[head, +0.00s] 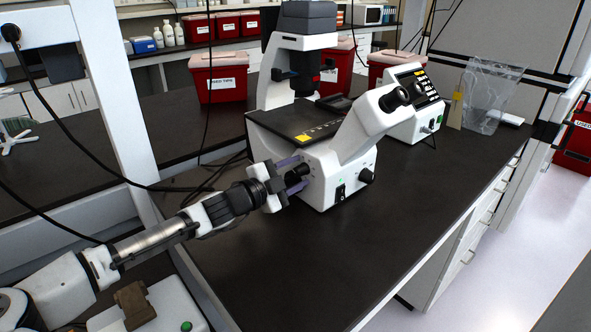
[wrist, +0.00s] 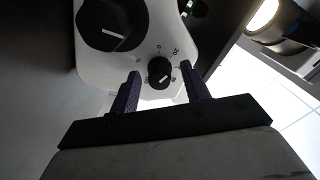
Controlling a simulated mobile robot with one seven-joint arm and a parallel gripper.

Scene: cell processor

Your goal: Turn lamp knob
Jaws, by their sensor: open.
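The white microscope (head: 322,165) stands on the dark bench. In the wrist view, a small black knob (wrist: 160,73) with a white pointer line sits on its white side, ringed by printed numbers. A larger black knob (wrist: 110,27) is to its upper left. My gripper (head: 301,172) is open at the side of the microscope base. In the wrist view, its two purple fingers (wrist: 161,77) show on either side of the small knob. I cannot tell whether they touch it. In the head view the small knob is not clearly seen behind the fingers.
Red bins (head: 219,78) stand behind the microscope. A white control box (head: 412,108) and a clear plastic bag (head: 490,95) are to the right. Black cables (head: 190,188) hang and lie left of the microscope. The bench front (head: 370,255) is clear.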

